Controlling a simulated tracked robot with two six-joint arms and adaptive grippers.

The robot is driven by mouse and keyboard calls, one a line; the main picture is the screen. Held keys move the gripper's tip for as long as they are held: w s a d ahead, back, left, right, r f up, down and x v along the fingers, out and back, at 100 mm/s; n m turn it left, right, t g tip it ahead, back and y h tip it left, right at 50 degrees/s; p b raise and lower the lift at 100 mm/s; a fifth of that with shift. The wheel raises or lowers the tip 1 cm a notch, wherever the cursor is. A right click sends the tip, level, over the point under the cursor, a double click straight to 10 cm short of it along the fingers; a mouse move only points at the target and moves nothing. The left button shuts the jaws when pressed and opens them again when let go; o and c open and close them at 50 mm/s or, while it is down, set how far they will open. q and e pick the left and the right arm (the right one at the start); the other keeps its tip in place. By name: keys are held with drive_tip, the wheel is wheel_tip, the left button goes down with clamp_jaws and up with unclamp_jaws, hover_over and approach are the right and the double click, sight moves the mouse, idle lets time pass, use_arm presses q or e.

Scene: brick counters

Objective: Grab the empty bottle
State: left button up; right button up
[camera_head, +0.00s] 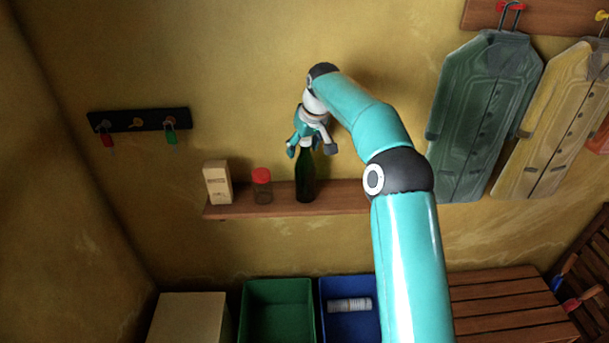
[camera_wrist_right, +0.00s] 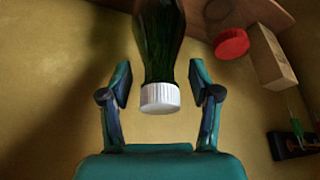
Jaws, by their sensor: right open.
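A dark green bottle (camera_head: 305,178) stands upright on the wooden wall shelf. In the right wrist view the bottle (camera_wrist_right: 160,45) shows a white ribbed cap, which lies between the open fingers. My right gripper (camera_head: 313,148) is open above the bottle's top, with its fingers on either side of the neck. In the right wrist view the gripper (camera_wrist_right: 160,90) shows a gap between each finger and the cap. The cap is hidden by the gripper in the head view. Whether the bottle is empty I cannot tell. My left gripper is out of view.
A red-lidded jar (camera_head: 262,188) and a beige box (camera_head: 217,183) share the shelf (camera_head: 240,212) to the left. Below are a green bin (camera_head: 278,284) and a blue bin (camera_head: 345,322) holding a white cylinder. Coats (camera_head: 480,120) hang at right.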

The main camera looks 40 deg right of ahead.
clamp_jaws()
idle(0.3)
idle(0.5)
